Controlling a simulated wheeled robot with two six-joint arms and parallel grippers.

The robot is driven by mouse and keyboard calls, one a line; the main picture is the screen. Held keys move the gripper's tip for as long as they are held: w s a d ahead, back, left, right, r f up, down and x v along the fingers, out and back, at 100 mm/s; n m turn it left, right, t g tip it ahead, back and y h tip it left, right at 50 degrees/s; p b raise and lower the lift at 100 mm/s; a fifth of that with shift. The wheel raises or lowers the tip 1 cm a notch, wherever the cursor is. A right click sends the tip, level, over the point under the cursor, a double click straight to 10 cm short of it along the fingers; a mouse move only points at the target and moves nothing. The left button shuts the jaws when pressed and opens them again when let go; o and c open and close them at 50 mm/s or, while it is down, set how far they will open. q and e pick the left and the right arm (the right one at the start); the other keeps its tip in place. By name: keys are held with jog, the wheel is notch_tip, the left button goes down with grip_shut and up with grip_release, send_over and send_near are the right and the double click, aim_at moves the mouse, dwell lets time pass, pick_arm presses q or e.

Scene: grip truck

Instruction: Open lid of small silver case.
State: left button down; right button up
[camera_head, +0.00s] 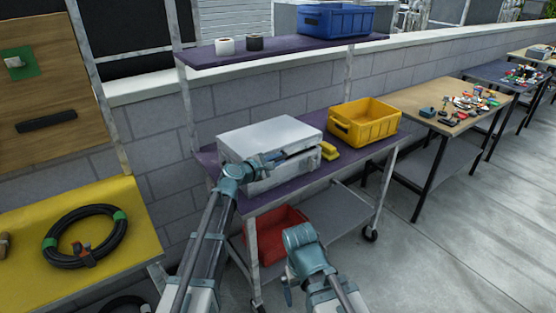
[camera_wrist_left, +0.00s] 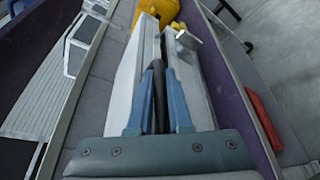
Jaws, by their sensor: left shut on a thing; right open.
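The small silver case (camera_head: 268,140) stands on the purple middle shelf of the cart. Its pale lid (camera_head: 270,132) lies over the body, with a dark seam or narrow gap along the front right. My left gripper (camera_head: 272,158) is at the case's front. In the left wrist view my left gripper (camera_wrist_left: 159,78) is shut on a dark, handle-like piece at the seam of the silver case (camera_wrist_left: 136,75); the fingers partly hide it. My right gripper (camera_head: 288,291) is low in front of the cart, apart from the case, and open.
A yellow bin (camera_head: 364,123) and a small yellow object (camera_head: 329,151) are right of the case. A blue bin (camera_head: 334,20) and two rolls (camera_head: 240,45) are on the upper shelf (camera_head: 290,52). A red bin (camera_head: 270,236) sits below. A yellow table (camera_head: 30,275) holds coiled cable.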

pick_arm(q)
jog(key=w+a+r+n+g+p, duration=0.1)
jog(key=w+a+r+p, duration=0.1)
jog(key=r+p, duration=0.4)
jog(key=w+a+r+n+g+p, duration=0.1)
jog(key=w+r+n+p, duration=0.1)
jog(key=r+p, duration=0.5)
jog(key=shift+w+a+h+p, duration=0.3)
jog(key=shift+w+a+p, duration=0.15)
jog(key=shift+w, duration=0.15)
jog(key=shift+r, duration=0.1)
jog(key=c, duration=0.8)
grip_release()
jog(key=shift+c, duration=0.2)
jog(key=p+v, duration=0.4)
jog(key=v, duration=0.9)
jog(key=shift+s+a+p, duration=0.2)
jog(key=shift+s+p, duration=0.1)
